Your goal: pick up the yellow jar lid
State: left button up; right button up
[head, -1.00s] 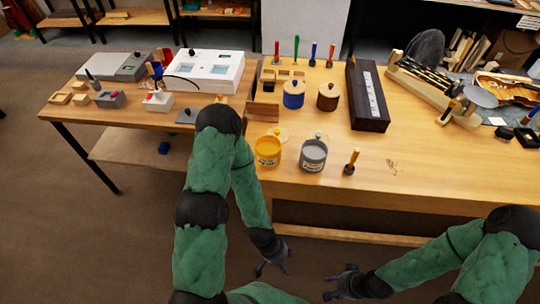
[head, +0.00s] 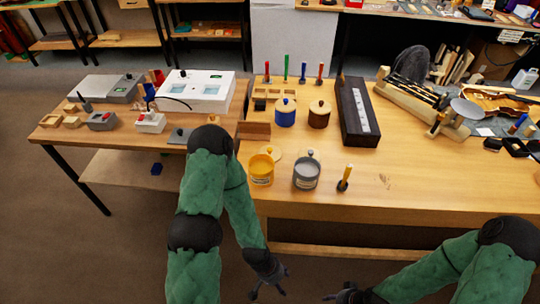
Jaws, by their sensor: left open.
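The yellow jar lid (head: 271,153) is a pale wooden disc with a yellow knob. It lies just behind the open yellow jar (head: 261,172), near the front left of the main bench. An open grey jar (head: 306,174) stands to the right of the yellow jar, with a grey knob behind its rim. My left gripper (head: 269,293) is open and empty, low in front of the bench and well short of the lid. My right gripper (head: 338,297) is at the bottom edge, also away from the bench; its fingers are partly cut off.
Blue (head: 285,113) and brown (head: 319,115) lidded jars stand farther back. A wood-handled tool (head: 344,178) stands right of the grey jar. A long black case (head: 357,112) lies behind it. The front right of the bench (head: 430,185) is mostly clear.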

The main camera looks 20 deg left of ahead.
aim_at(274, 152)
jog(key=j+z, duration=0.25)
jog(key=j, duration=0.2)
jog(key=k+j+z, duration=0.1)
jog(key=j+z, duration=0.15)
jog(key=j, duration=0.2)
jog(key=k+j+z, duration=0.1)
jog(key=j+z, duration=0.2)
jog(key=j, duration=0.2)
jog(key=k+j+z, duration=0.25)
jog(key=j, duration=0.15)
jog(key=i+j, duration=0.05)
jog(key=i, duration=0.05)
